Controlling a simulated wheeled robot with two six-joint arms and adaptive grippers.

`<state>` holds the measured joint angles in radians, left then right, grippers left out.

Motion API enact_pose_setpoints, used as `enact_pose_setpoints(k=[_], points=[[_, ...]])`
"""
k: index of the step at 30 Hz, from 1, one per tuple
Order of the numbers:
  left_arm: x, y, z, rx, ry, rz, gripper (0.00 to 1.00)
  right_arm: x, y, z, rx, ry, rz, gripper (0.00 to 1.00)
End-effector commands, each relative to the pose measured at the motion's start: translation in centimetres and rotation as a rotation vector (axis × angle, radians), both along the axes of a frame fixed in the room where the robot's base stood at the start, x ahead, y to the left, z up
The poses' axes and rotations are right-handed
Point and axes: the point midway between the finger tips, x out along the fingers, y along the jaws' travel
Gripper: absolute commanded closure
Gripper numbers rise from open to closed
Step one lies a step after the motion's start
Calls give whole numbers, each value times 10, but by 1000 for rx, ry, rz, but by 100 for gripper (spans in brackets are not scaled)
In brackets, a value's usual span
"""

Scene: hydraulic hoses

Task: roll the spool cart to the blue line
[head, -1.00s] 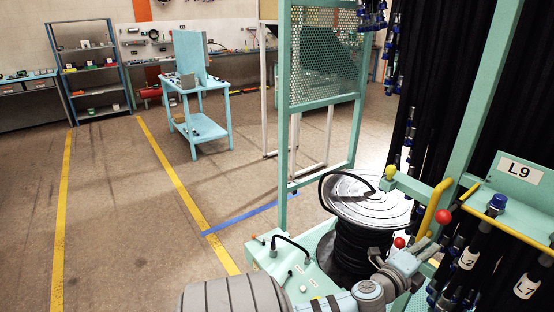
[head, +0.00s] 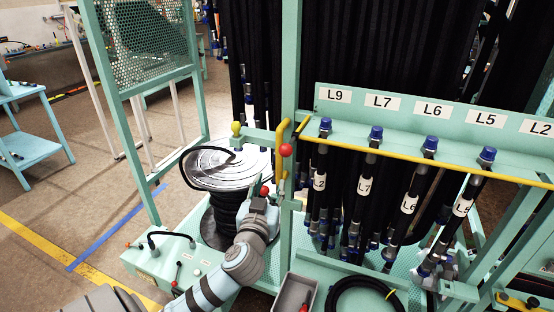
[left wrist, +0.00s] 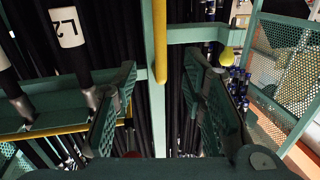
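The spool cart is a teal frame (head: 290,75) with a black hose spool (head: 225,168) on its base at the left and hoses hanging on its right side. A yellow handle (head: 279,150) runs up its near post, beside a red ball knob (head: 286,150). My left gripper (head: 266,192) is close to this post, just below the handle. In the left wrist view my gripper (left wrist: 160,112) is open, with the yellow bar (left wrist: 159,42) between and beyond its fingers; contact does not show. The blue line (head: 115,236) lies on the floor left of the cart. My right gripper is not in view.
A yellow floor line (head: 55,252) meets the blue line. A light blue table (head: 28,148) stands at the far left. A mesh panel (head: 150,40) rises behind the spool. Open floor lies left of the cart.

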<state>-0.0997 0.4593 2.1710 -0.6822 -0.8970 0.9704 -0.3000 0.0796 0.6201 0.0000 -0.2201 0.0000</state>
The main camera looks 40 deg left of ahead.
Motion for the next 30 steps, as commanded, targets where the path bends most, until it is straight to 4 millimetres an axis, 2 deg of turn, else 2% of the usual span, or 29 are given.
enact_pose_setpoints(k=[5, 12, 18, 22, 29, 30], points=[[22, 14, 2, -28, -18, 3, 62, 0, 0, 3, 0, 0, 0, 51], [83, 49, 2, -29, -16, 3, 62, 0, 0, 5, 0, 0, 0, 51], [115, 68, 1, -27, -16, 0, 62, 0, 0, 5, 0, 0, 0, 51], [123, 72, 1, -26, -14, -1, 62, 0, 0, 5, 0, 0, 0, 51], [124, 73, 1, -26, -14, -2, 62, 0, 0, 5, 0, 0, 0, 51], [124, 73, 1, -26, -14, -2, 68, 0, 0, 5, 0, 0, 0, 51]])
